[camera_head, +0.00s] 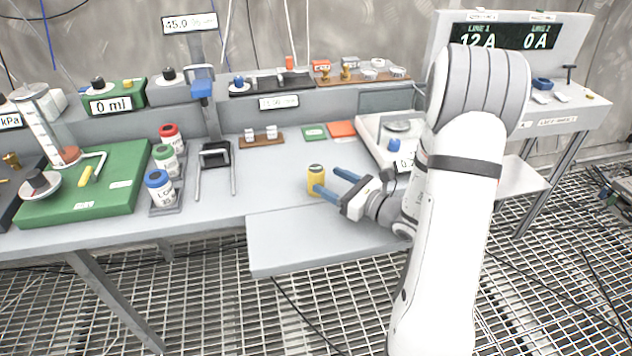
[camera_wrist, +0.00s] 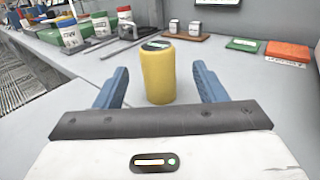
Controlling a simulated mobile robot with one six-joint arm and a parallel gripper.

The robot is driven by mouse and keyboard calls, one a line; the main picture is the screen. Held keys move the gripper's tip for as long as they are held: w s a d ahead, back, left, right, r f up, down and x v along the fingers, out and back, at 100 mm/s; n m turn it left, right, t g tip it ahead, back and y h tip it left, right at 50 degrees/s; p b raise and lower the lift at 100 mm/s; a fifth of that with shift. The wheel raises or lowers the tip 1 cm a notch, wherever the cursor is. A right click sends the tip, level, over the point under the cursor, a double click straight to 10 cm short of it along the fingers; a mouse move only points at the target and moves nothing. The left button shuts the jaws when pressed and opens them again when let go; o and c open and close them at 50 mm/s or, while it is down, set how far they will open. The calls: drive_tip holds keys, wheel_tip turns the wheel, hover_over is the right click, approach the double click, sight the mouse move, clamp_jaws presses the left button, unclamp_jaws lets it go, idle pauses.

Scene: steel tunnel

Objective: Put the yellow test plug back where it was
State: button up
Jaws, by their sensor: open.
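A yellow cylinder with a dark top (camera_head: 316,180) stands upright on the grey bench, near the step down to the lower front shelf. It also shows in the wrist view (camera_wrist: 158,74), centred just ahead of and between my two blue fingers. I cannot tell for certain that it is the test plug. My gripper (camera_head: 333,182) is open, its blue fingers reaching left toward the cylinder. In the wrist view my gripper (camera_wrist: 160,88) shows a gap on both sides of the cylinder. A small yellow piece (camera_head: 85,175) lies on the green board (camera_head: 120,190) at the left.
Red, green and blue-lidded jars (camera_head: 159,190) stand in a rack at the left. A small wooden block (camera_head: 261,137) with white pieces sits behind the cylinder, beside green (camera_head: 315,132) and orange (camera_head: 342,129) pads. A white scale (camera_head: 372,137) is behind my arm. The lower front shelf (camera_head: 310,248) is clear.

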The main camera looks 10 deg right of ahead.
sight(323, 177)
drive_tip(key=x, duration=0.5)
drive_tip(key=shift+a+r, duration=0.1)
drive_tip(key=shift+c, duration=0.4)
drive_tip(key=c, duration=1.1)
drive_tip(key=shift+c, duration=0.2)
drive_tip(key=shift+r, duration=0.1)
